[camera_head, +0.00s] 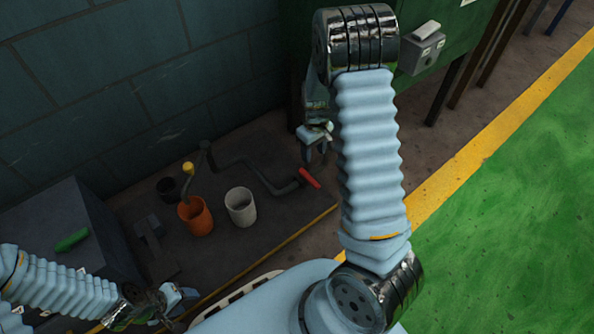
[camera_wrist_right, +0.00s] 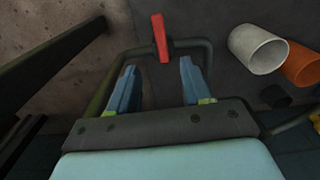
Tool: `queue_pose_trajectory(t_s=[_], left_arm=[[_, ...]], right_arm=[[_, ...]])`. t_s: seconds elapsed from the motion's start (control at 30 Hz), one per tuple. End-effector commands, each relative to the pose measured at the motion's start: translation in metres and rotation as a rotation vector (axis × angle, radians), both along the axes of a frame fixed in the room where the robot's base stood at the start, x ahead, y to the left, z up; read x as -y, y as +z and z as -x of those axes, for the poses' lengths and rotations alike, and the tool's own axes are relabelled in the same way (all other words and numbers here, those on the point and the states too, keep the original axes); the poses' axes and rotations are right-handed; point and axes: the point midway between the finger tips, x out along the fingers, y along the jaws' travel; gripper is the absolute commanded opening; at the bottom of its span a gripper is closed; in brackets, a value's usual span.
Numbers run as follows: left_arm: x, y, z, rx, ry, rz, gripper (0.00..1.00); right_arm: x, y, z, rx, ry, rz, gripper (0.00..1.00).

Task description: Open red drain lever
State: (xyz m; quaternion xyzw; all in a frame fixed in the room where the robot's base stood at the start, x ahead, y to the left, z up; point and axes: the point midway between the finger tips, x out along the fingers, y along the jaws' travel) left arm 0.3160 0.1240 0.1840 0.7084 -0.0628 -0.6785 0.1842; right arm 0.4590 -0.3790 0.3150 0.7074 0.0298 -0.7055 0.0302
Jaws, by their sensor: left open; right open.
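The red drain lever (camera_head: 309,178) sits at the right end of a bent dark pipe (camera_head: 250,168) low near the wall. In the right wrist view the red lever (camera_wrist_right: 161,38) stands on the pipe just beyond my fingertips. My right gripper (camera_head: 316,152) is above and slightly behind the lever in the head view. In its wrist view the right gripper (camera_wrist_right: 158,65) is open, its two blue fingers apart with nothing between the tips and the lever ahead of the gap. I see no contact. My left gripper (camera_head: 172,300) is at the lower left, far from the lever.
An orange cup (camera_head: 196,218), a white cup (camera_head: 241,207) and a black cup (camera_head: 167,188) stand left of the lever. A grey box with a green handle (camera_head: 72,240) is further left. Green floor at right is clear.

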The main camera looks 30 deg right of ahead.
Motion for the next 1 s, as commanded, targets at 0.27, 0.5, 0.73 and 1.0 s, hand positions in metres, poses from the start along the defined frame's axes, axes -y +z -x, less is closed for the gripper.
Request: queue_pose_trajectory(t_s=[0.27,0.5,0.73,1.0], left_arm=[[0.001,-0.015,0.001,-0.002,-0.001,0.002,0.49],[0.001,-0.029,0.0,0.002,0.001,0.002,0.49],[0.0,-0.035,-0.001,0.004,0.002,0.001,0.49],[0.0,-0.036,-0.001,0.004,0.003,0.0,0.49]], right_arm=[[0.001,-0.049,0.001,-0.007,0.001,0.0,0.49],[0.0,-0.103,0.002,-0.007,0.0,-0.001,0.49],[0.0,-0.131,0.001,-0.004,0.001,-0.001,0.49],[0.0,-0.135,0.001,-0.003,0.001,0.0,0.49]])
